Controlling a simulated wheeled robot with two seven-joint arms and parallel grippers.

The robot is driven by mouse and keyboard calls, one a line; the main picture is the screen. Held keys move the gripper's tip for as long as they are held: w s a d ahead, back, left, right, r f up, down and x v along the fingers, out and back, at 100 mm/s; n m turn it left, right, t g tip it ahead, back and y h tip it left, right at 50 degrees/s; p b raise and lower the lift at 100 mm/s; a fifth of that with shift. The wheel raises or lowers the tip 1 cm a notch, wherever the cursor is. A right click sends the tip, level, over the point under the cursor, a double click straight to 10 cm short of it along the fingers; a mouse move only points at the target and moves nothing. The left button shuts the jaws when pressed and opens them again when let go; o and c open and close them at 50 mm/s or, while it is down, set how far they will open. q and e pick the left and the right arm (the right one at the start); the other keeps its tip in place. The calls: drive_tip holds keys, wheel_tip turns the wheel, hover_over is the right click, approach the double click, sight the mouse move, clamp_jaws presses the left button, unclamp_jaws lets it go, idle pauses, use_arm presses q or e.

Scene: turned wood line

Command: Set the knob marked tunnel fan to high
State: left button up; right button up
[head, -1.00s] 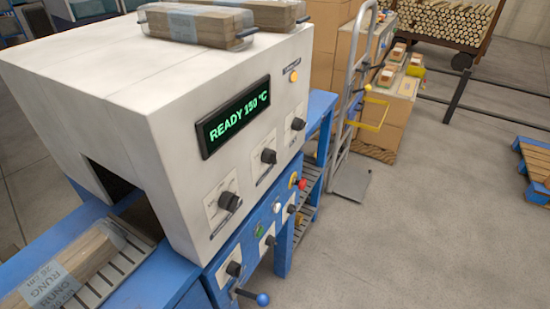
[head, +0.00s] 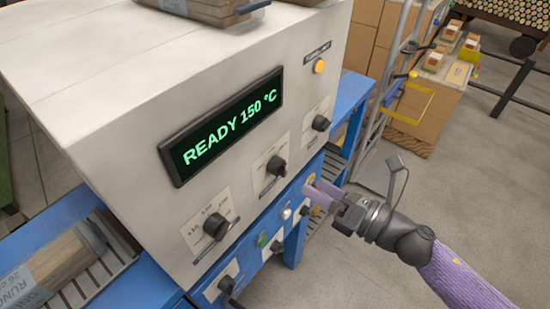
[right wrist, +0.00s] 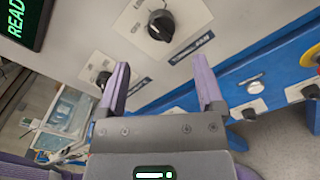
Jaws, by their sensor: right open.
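A white machine (head: 110,90) has three black knobs with printed scales on its front: left (head: 215,227), middle (head: 276,166) and right (head: 320,122). My right gripper (head: 322,193) is open and empty, in front of the machine, below and right of the middle knob, apart from the knobs.
The green display (head: 222,125) reads READY 150 °C. An orange lamp (head: 319,66) sits above the right knob. Further small knobs (head: 226,284) and buttons line the blue lower panel (head: 245,262).

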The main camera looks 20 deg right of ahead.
sight(286, 172)
drive_tip(key=x, duration=0.8)
drive_tip(key=shift+d, duration=0.1)
clamp_jaws()
drive_tip(key=shift+p, duration=0.3)
drive_tip(key=shift+m, duration=0.3)
drive_tip(key=m+p, duration=0.2)
drive_tip(key=m, duration=0.1)
drive_tip(key=m+p, duration=0.1)
drive_tip(key=m, duration=0.4)
drive_tip(key=shift+p, duration=0.4)
drive_tip(key=m+p, duration=0.1)
drive_tip(key=m, duration=0.1)
drive_tip(key=shift+f+m, duration=0.1)
drive_tip(key=shift+m, duration=0.6)
